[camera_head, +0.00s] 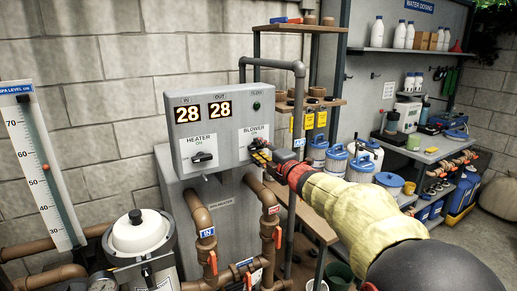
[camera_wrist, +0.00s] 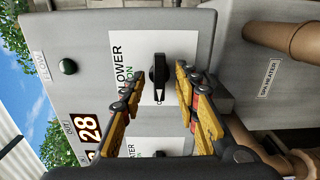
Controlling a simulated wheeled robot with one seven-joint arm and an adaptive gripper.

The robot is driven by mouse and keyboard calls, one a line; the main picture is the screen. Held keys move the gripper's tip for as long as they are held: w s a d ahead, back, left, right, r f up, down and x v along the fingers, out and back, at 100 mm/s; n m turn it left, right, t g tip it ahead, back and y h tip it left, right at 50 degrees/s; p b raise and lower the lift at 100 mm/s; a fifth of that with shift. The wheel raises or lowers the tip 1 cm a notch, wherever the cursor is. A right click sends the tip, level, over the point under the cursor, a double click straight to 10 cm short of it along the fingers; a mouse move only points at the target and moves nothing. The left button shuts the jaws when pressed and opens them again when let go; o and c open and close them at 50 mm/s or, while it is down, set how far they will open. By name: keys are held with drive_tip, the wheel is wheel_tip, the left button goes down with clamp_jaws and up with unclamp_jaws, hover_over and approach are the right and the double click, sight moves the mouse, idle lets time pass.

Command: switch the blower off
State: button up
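The blower knob (camera_wrist: 158,72) is a black pointer knob on a white label (camera_wrist: 125,62) lettered BLOWER and ON. Its long handle lies roughly level across the panel. In the wrist view my gripper (camera_wrist: 161,84) is open, with one yellow-padded finger on each side of the knob and visible gaps between. Whether the fingertips reach around the knob in depth is unclear. In the head view my gripper (camera_head: 262,155) is at the right side of the grey control box (camera_head: 218,128) and hides most of the blower knob.
The heater knob (camera_head: 203,157) is to the left on the same box, below displays (camera_head: 202,111) reading 28 and 28. Brown pipes (camera_head: 203,222) with orange-handled valves stand below. A shelf rack (camera_head: 312,100) stands close to the right of the box.

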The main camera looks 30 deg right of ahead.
idle(0.4)
drive_tip(key=s, duration=0.7)
drive_tip(key=shift+d, duration=0.15)
idle(0.3)
